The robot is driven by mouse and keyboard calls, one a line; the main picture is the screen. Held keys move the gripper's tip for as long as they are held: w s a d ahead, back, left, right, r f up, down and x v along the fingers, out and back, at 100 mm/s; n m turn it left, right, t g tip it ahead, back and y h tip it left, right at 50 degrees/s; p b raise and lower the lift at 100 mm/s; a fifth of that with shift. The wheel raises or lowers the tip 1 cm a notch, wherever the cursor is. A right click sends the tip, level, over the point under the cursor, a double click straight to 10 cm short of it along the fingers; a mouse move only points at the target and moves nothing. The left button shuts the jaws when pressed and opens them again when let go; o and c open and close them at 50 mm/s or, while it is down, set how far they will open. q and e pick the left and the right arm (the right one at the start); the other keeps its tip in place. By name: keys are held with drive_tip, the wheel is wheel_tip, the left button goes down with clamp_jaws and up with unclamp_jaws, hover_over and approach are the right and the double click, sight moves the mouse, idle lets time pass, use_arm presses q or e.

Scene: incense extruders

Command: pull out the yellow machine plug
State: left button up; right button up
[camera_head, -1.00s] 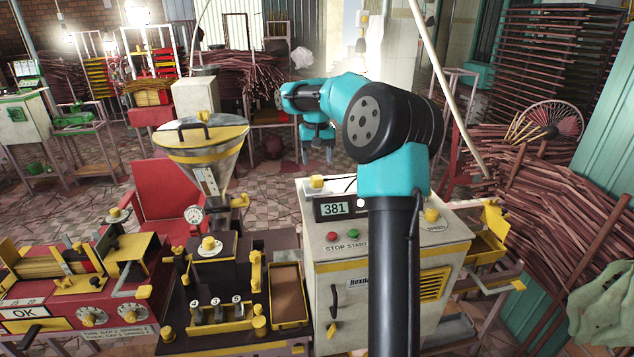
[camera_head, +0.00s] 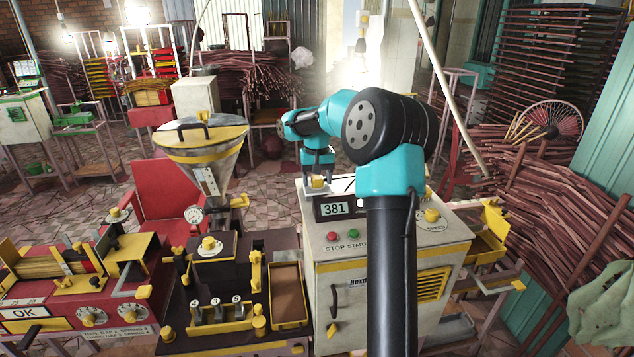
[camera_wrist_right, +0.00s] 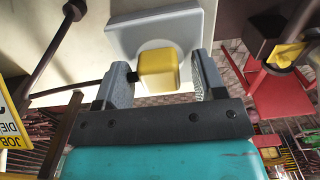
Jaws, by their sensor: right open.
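The yellow machine plug (camera_head: 318,182) sits at the back left of the white machine's top, beside the 381 display. In the right wrist view the plug (camera_wrist_right: 159,70) is a yellow block in a grey socket plate (camera_wrist_right: 202,22), with a dark cable stub at its left. My right gripper (camera_head: 318,176) is lowered over the plug. In the wrist view its open fingers (camera_wrist_right: 160,82) stand on either side of the plug, with a gap visible on both sides. My left gripper is not in view.
The white machine (camera_head: 375,270) carries the display (camera_head: 335,209) and red and green buttons right in front of the plug. A metal funnel hopper (camera_head: 205,155) and a red chair (camera_head: 160,195) stand to the left. Bundles of sticks (camera_head: 530,220) fill the right side.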

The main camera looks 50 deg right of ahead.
sight(317, 177)
drive_tip(key=shift+c, duration=0.5)
clamp_jaws()
idle(0.6)
drive_tip(key=shift+r, duration=0.25)
drive_tip(key=shift+r, duration=2.7)
drive_tip(key=shift+r, duration=0.1)
